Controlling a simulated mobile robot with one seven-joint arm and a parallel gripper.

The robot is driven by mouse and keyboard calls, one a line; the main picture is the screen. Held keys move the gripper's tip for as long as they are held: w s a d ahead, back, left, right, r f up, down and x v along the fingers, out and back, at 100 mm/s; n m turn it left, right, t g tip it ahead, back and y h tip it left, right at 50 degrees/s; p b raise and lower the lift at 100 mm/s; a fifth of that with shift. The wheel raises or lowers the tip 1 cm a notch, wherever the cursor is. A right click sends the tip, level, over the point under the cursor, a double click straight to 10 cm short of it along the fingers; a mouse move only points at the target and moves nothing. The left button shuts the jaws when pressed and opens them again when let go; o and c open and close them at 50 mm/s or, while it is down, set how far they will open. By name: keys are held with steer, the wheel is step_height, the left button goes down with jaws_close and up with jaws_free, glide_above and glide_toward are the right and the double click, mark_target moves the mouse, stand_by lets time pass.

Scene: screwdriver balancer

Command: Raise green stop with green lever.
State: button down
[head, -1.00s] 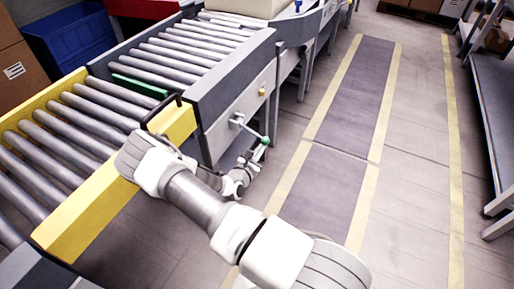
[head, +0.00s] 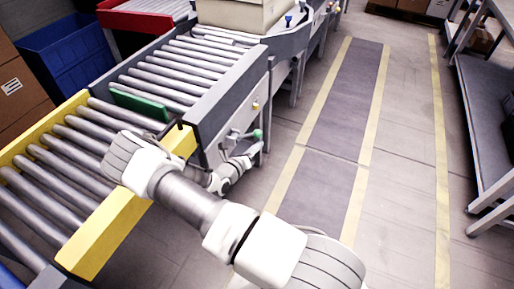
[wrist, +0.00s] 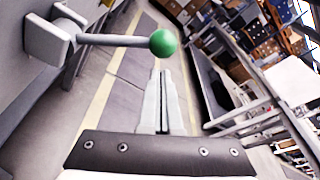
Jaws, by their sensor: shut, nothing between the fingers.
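The green stop (head: 140,104) is a flat plate standing above the grey rollers, at the joint between the yellow-framed and grey-framed conveyors. The green lever has a grey rod (wrist: 115,40) and a round green knob (wrist: 163,42). Its knob also shows in the head view (head: 258,134), on the side of the grey conveyor. The rod sticks out sideways, roughly level, from a grey bracket. My gripper (wrist: 161,76) is shut and empty, with its fingertips close to the knob. I cannot tell whether they touch. In the head view my gripper (head: 247,157) is small beside the knob.
The yellow conveyor frame (head: 115,225) lies close to my arm. A cardboard box (head: 240,12) sits on the far rollers. A blue bin (head: 68,50) stands behind at left. The floor aisle right of the conveyor is clear, up to a grey rack (head: 485,110).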

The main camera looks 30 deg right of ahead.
steer(key=shift+w+a+r+p, duration=0.2)
steer(key=shift+r+p, duration=0.1)
steer(key=shift+r, duration=0.3)
stand_by(0.3)
